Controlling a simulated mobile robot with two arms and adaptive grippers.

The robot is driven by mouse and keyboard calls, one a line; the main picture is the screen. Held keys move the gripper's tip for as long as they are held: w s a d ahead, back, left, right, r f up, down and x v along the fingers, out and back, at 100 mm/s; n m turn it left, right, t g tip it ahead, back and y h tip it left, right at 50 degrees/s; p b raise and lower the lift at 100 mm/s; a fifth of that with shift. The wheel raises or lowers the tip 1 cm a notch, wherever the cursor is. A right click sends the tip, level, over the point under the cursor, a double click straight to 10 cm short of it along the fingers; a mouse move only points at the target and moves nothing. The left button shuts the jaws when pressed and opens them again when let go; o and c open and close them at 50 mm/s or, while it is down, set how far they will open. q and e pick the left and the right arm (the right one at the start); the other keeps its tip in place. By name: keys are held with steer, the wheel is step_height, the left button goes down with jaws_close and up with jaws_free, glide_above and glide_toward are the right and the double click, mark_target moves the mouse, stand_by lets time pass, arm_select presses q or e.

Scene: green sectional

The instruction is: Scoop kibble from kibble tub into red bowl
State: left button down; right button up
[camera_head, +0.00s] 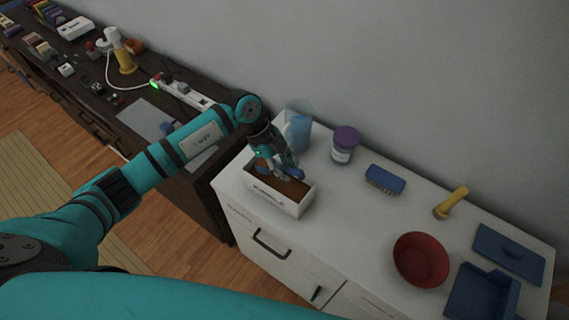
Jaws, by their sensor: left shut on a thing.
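The kibble tub (295,209) is a white open box with brown kibble (297,187) inside. It stands at the left part of the white cabinet top. My left gripper (279,172) reaches down into the tub from above and is shut on a blue scoop (293,172). The scoop is partly hidden by the gripper, and I cannot tell how much kibble it holds. The red bowl (421,260) stands upright on the cabinet top to the right, near the front edge, and looks empty. My right gripper is not in view.
Behind the tub stand a clear container with blue inside (299,130) and a purple-lidded jar (344,144). A blue brush (385,180), a yellow-handled tool (451,203), a blue tray (483,295) and a blue lid (509,253) lie rightward. The surface between tub and bowl is clear.

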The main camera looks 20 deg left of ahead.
mark_target(297, 170)
arm_select(q)
steer(key=shift+s+d+r+t+y+p, duration=0.15)
steer(key=shift+d+r+t+y+p, duration=0.2)
steer(key=shift+y+p, duration=0.65)
steer(key=shift+s+d+r+t+y+p, duration=0.15)
steer(key=shift+d+r+y+p, duration=0.3)
steer(key=shift+p, duration=0.85)
steer(key=shift+d+y+p, duration=0.2)
steer(key=shift+y+p, duration=0.15)
steer(key=shift+y, duration=0.1)
steer(key=shift+s+d+r+t+y+p, duration=0.15)
steer(key=shift+d+r+y+p, duration=0.15)
steer(key=shift+r+p, duration=0.2)
steer(key=shift+s+d+r+t+y+p, duration=0.15)
steer(key=shift+d+r+y+p, duration=0.2)
steer(key=shift+p, duration=0.2)
steer(key=shift+w+a, duration=0.1)
steer(key=shift+m, duration=0.3)
